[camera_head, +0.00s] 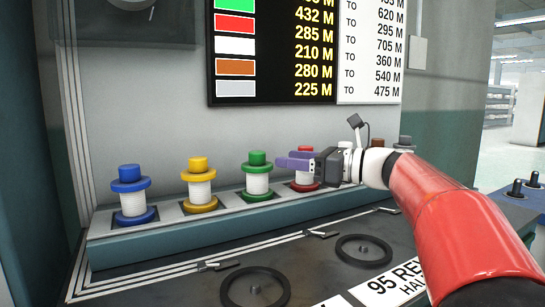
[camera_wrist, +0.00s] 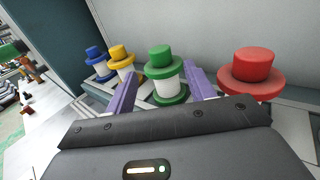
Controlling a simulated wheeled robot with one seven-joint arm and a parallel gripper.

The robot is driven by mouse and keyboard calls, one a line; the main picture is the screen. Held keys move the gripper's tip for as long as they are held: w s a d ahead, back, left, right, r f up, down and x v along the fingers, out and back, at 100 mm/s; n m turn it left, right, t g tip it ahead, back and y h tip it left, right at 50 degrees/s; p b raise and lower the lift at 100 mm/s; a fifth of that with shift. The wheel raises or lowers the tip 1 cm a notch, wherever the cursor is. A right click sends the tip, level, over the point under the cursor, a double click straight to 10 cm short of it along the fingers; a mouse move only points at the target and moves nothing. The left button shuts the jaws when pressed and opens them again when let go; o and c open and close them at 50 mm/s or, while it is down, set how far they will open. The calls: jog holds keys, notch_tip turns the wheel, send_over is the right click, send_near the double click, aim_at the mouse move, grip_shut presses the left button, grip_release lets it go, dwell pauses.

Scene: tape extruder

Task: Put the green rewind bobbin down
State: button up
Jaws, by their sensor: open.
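The green rewind bobbin (camera_head: 257,176), with green flanges and a white middle, stands upright on the shelf, between the yellow and red bobbins. In the wrist view the green bobbin (camera_wrist: 166,88) shows between and beyond the fingertips. My gripper (camera_head: 284,161) is open and empty, with purple fingers pointing left towards the green bobbin. In the head view it lies just right of that bobbin and covers part of the red one. In the wrist view the fingers of my gripper (camera_wrist: 163,74) are spread apart with a gap between them.
The yellow bobbin (camera_head: 199,185) and blue bobbin (camera_head: 132,195) stand to the left on the same shelf (camera_head: 180,233). The red bobbin (camera_wrist: 252,72) stands close on the right of my gripper. Black rings (camera_head: 254,289) lie on the dark surface below. A colour-and-length board (camera_head: 272,95) hangs behind.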

jog(key=v, duration=0.2)
jog(key=shift+s+d, duration=0.2)
jog(key=shift+d, duration=0.1)
